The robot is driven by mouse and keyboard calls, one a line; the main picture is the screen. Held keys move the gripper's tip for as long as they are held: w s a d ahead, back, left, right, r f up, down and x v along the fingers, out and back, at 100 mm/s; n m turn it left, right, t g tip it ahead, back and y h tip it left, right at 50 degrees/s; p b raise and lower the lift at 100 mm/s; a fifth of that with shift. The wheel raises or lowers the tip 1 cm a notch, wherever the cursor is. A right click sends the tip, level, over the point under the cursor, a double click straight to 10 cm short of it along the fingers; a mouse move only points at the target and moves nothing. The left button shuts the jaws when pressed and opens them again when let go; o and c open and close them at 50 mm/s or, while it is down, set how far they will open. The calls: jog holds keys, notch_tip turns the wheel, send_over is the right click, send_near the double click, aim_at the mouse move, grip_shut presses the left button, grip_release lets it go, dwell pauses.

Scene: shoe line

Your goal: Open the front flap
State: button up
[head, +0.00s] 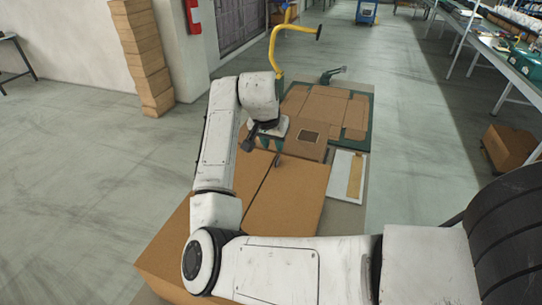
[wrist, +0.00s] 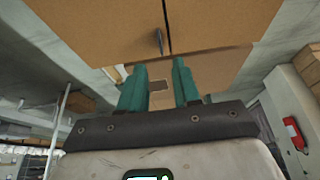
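A large brown cardboard box (head: 290,195) stands in front of me in the head view. Two panels meet at a dark seam on its top; the box also fills the top of the wrist view (wrist: 100,25). A small grey tab (wrist: 160,42) sticks out beside the seam at the box's edge. My gripper (head: 271,146) is over the far end of the box. Its two green fingers (wrist: 159,66) are apart with nothing visible between them. The tab appears just beyond the fingertips; contact cannot be told. Which panel is the front flap is unclear, and my arm hides the box's left part.
Flat cardboard pieces (head: 323,107) lie on a green surface beyond the box. A white frame (head: 346,177) lies to its right. A yellow bent pipe (head: 274,45) rises behind my gripper. Stacked boxes (head: 143,55) stand at left.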

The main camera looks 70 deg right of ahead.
aim_at(277, 159)
jog(key=p+x, duration=0.1)
jog(key=x, duration=0.8)
jog(key=shift+f, duration=0.15)
grip_shut()
dwell(1.1)
